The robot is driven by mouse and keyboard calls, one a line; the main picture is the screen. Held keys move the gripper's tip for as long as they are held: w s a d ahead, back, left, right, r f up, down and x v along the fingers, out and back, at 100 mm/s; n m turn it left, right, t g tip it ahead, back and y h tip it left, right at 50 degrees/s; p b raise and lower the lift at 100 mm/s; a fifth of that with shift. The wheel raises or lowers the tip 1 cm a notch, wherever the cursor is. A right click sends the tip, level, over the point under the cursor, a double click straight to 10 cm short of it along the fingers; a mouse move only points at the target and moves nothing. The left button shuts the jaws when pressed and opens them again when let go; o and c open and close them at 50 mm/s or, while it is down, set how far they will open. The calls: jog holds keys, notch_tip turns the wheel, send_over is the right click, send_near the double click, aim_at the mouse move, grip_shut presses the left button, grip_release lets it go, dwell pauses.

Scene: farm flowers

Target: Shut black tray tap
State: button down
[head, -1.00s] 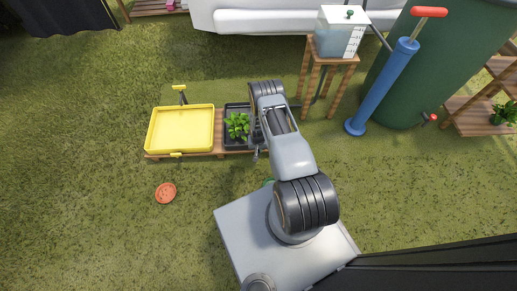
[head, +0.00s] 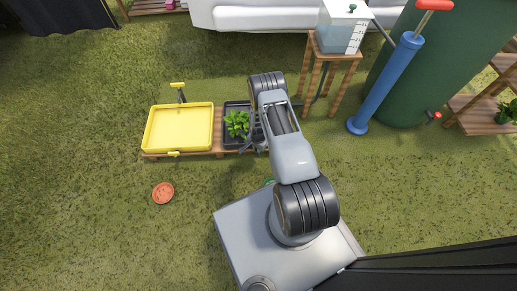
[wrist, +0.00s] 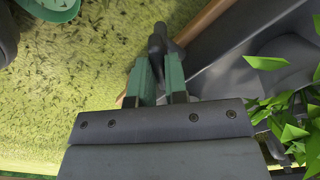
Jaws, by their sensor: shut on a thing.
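The black tray (head: 233,107) sits on the wooden stand, just right of the yellow tray, with a green plant in it. My arm hides its right side in the head view. In the wrist view the tray's dark wall (wrist: 225,60) fills the right. My gripper (head: 249,146) is at the tray's near edge. In the wrist view its green fingers (wrist: 160,75) are shut on the dark tap (wrist: 157,42), which sticks out at the tray's side. The fingers partly cover the tap, so I cannot tell its handle's angle.
The yellow tray (head: 181,128) with its own yellow tap (head: 174,154) stands on the wooden stand (head: 205,154). A water tank (head: 337,40) on a wooden stool and a blue pump (head: 385,85) are at the right. An orange disc (head: 163,193) lies on open grass.

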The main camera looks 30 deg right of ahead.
jog(key=m+b, duration=0.1)
jog(key=m, duration=0.4)
jog(key=shift+d+m, duration=0.15)
jog(key=shift+m, duration=0.15)
jog(key=shift+s+m+b, duration=0.1)
jog(key=shift+m+b, duration=0.55)
jog(key=shift+m, duration=1.35)
jog(key=c, duration=1.1)
grip_release()
jog(key=shift+c, duration=0.2)
notch_tip(320, 180, up, 14)
jog(key=p, duration=0.5)
jog(key=shift+p, duration=0.3)
jog(key=shift+f, duration=0.1)
